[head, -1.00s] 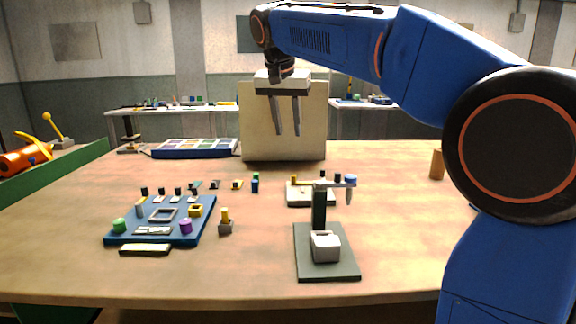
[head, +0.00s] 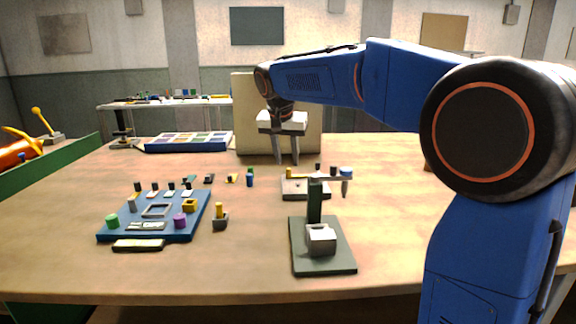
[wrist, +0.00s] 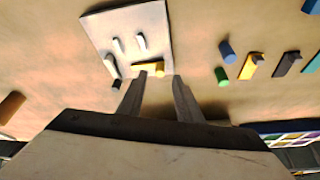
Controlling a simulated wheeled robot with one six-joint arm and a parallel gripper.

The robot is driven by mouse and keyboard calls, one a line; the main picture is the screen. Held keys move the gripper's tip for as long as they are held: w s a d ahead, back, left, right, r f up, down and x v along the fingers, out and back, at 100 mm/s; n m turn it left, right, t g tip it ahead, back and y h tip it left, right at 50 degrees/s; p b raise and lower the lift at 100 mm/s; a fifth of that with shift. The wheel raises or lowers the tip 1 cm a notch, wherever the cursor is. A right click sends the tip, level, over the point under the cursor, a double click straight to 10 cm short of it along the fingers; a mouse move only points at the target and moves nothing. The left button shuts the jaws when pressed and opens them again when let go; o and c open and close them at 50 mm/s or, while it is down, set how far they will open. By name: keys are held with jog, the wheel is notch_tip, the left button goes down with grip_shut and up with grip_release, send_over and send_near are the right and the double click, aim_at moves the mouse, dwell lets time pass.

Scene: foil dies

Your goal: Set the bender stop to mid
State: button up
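A small pale plate (head: 305,192), which looks like the bender, lies on the table behind the lever press. In the wrist view the plate (wrist: 98,30) carries several pale upright pieces (wrist: 140,41) and a yellow bar (wrist: 148,69) near one edge. I cannot tell for sure which piece is the stop, or its setting. In the head view the yellow piece (head: 293,173) is at the plate's back left. My gripper (head: 287,163) is open and empty, pointing down above and behind the plate. Its fingertips (wrist: 160,76) appear just beside the yellow bar in the wrist view.
A lever press (head: 316,203) stands in front of the plate, its arm reaching right. A blue die board (head: 165,235) with several pieces lies left. A blue (wrist: 227,52) and a green cylinder (wrist: 222,76) stand near the plate. A beige panel (head: 245,110) rises behind my gripper. The right table is mostly clear.

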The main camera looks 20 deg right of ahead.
aim_at(289, 171)
jog(key=shift+x, duration=1.7)
jog(key=shift+c, duration=0.6)
grip_shut()
jog(key=shift+s, duration=0.5)
jog(key=shift+o, duration=0.6)
grip_release()
jog(key=shift+r, duration=0.1)
